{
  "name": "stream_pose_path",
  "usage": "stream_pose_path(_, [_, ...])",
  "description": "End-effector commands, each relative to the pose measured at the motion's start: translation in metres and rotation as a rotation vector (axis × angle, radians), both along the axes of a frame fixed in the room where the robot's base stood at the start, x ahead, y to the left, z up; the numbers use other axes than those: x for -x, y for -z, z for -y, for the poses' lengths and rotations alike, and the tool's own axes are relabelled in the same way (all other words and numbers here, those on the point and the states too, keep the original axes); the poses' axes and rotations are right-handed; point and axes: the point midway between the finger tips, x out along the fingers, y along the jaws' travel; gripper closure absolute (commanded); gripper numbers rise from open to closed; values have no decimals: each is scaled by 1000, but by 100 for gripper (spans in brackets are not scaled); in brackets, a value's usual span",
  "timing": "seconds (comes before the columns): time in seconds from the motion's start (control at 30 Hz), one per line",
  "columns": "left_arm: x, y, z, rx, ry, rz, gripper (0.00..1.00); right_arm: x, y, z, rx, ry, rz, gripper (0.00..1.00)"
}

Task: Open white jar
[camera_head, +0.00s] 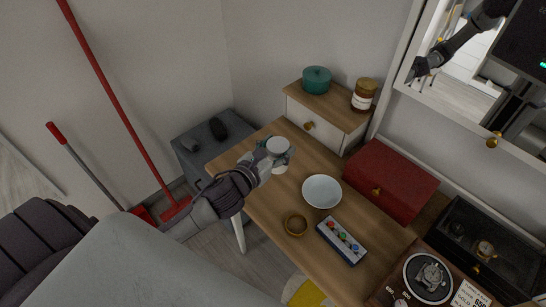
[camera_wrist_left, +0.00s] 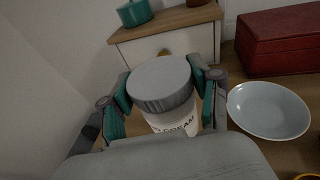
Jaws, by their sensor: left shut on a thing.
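The white jar (camera_wrist_left: 178,122) with a grey ribbed lid (camera_wrist_left: 163,82) stands on the wooden table (camera_head: 268,207). In the head view the jar (camera_head: 279,148) is partly hidden behind my left gripper (camera_head: 268,158). In the left wrist view the gripper (camera_wrist_left: 163,95) has its teal-padded fingers on both sides of the jar, at about lid height, shut on it. The lid sits on the jar. The jar's lower part is hidden by the gripper's body. My right gripper is not directly in view.
A white bowl (camera_head: 321,191), a brown ring-shaped bowl (camera_head: 295,224) and a paint box (camera_head: 341,241) lie to the right. Behind stand a small drawer unit (camera_head: 322,125) and a red box (camera_head: 390,181). A mirror (camera_head: 462,85) on the wall reflects a robot arm.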

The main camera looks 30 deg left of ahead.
Motion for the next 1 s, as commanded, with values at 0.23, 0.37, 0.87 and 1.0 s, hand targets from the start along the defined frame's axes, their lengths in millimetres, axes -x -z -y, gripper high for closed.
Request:
stream_pose_path(0.23, [-1,14,-16,2,1,2,100,0,1,0,0,0,0,12])
stream_pose_path(0.37, [-1,35,-16,5,-1,-1,100,0,3,0,0,0,0,12])
stream_pose_path(0.87, [-1,52,-15,1,2,3,100,0,6,0,0,0,1,12])
stream_pose_path(1.0, [-1,52,-15,1,2,0,18,0,5,0,0,0,1,12])
